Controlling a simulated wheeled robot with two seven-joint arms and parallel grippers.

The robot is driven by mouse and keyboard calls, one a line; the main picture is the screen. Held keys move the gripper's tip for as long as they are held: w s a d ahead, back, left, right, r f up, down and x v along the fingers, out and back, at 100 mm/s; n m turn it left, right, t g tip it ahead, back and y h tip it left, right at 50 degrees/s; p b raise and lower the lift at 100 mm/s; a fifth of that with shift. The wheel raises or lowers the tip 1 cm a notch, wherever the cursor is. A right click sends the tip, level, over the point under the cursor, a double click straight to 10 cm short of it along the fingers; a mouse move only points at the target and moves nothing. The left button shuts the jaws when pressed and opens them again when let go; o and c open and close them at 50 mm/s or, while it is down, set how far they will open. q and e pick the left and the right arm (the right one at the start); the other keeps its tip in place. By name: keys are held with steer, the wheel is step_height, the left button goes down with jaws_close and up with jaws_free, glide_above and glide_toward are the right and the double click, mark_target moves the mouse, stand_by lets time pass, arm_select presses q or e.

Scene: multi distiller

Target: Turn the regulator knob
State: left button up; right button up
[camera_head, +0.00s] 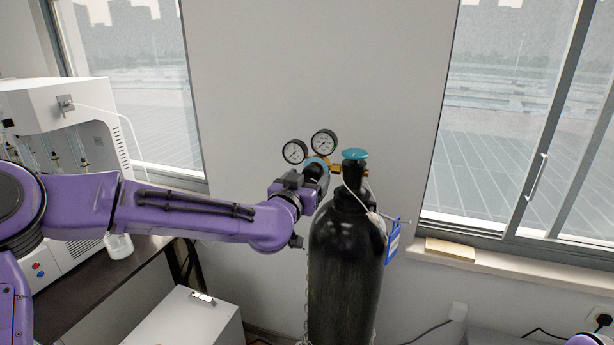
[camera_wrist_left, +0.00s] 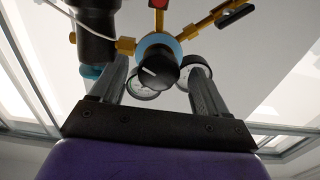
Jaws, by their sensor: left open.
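The regulator knob is black; in the left wrist view the knob (camera_wrist_left: 158,72) sits in front of a light-blue ring (camera_wrist_left: 158,41). My left gripper (camera_wrist_left: 158,66) is open, with one finger on each side of the knob. Whether the fingers touch it cannot be told. In the head view my left gripper (camera_head: 316,170) is at the regulator, left of the gas cylinder's neck, and largely hides the knob. Two round gauges (camera_head: 294,151) (camera_head: 324,142) stand above it. The black gas cylinder (camera_head: 345,260) is upright with a teal valve handwheel (camera_head: 355,154) on top.
A white instrument (camera_head: 60,110) stands on a dark table (camera_head: 85,290) at the left. A white box (camera_head: 185,320) is below my left arm. A blue tag (camera_head: 393,242) hangs at the cylinder's right. A windowsill (camera_head: 500,263) with a small box (camera_head: 450,249) is at the right.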

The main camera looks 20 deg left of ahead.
arm_select(q)
steer(key=shift+d, duration=0.1)
steer(key=c, duration=1)
steer(key=shift+c, duration=0.2)
steer(key=shift+f+n, duration=0.1)
steer(key=shift+n, duration=0.2)
steer(key=n+b, duration=0.3)
steer(key=n, duration=0.1)
steer(key=shift+f+n, duration=0.1)
steer(key=shift+n, duration=0.3)
steer(key=n+b, duration=0.3)
steer(key=n, duration=0.3)
steer(key=shift+d, duration=0.1)
steer(key=n+b, duration=0.3)
steer(key=n, duration=0.2)
steer(key=shift+n, duration=0.4)
steer(key=n+b, duration=0.1)
steer(key=n, duration=0.1)
steer(key=n+b, duration=0.2)
steer(key=shift+r+n, duration=0.2)
steer(key=shift+n, duration=0.1)
